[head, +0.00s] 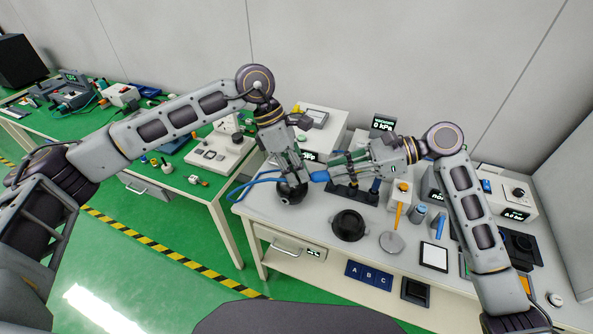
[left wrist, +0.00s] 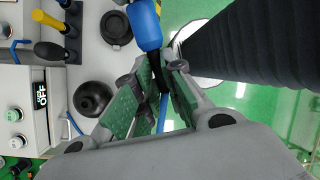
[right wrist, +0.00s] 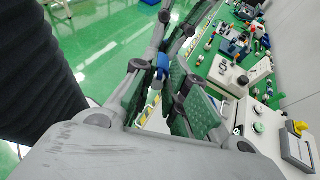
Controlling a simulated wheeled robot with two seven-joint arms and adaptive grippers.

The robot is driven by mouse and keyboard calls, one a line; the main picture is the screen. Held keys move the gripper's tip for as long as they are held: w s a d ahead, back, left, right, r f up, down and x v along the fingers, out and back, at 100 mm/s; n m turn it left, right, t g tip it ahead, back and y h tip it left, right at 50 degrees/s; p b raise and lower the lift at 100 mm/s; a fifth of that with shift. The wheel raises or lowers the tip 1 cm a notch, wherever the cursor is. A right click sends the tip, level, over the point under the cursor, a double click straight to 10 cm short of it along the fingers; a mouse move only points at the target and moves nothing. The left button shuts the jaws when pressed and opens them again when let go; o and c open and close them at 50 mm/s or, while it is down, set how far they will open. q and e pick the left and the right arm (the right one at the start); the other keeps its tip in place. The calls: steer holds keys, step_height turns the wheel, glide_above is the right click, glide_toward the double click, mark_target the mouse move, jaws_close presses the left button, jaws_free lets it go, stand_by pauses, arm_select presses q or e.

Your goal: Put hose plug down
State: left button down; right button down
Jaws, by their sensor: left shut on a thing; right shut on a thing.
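The blue hose plug (head: 319,176) is held in the air above the near left part of the workbench, between my two grippers. My left gripper (head: 300,178) is shut on its dark end; in the left wrist view the blue body (left wrist: 146,24) sticks out past the fingers (left wrist: 155,80). My right gripper (head: 332,174) comes from the right and is shut on the plug too; in the right wrist view only a small blue part (right wrist: 162,66) shows between its fingers (right wrist: 163,85). The blue hose (head: 246,183) loops left from the left gripper. The exact grasp contacts are partly hidden by the fingers.
A black round flask-like object (head: 291,192) stands just below my left gripper. A black round dish (head: 349,225) and a grey disc (head: 391,242) with an orange-handled tool (head: 398,215) lie nearby. A dark stand (head: 352,193) is behind. The front left bench top is clear.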

steer(key=c, duration=1.3)
jaws_free()
steer(key=shift+c, duration=0.2)
steer(key=shift+d+r, duration=0.1)
steer(key=shift+d, duration=0.1)
steer(key=s+v, duration=0.1)
steer(key=v, duration=1)
steer(key=shift+w+d+r, duration=0.15)
steer(key=shift+w+d, duration=0.1)
steer(key=shift+w, duration=0.25)
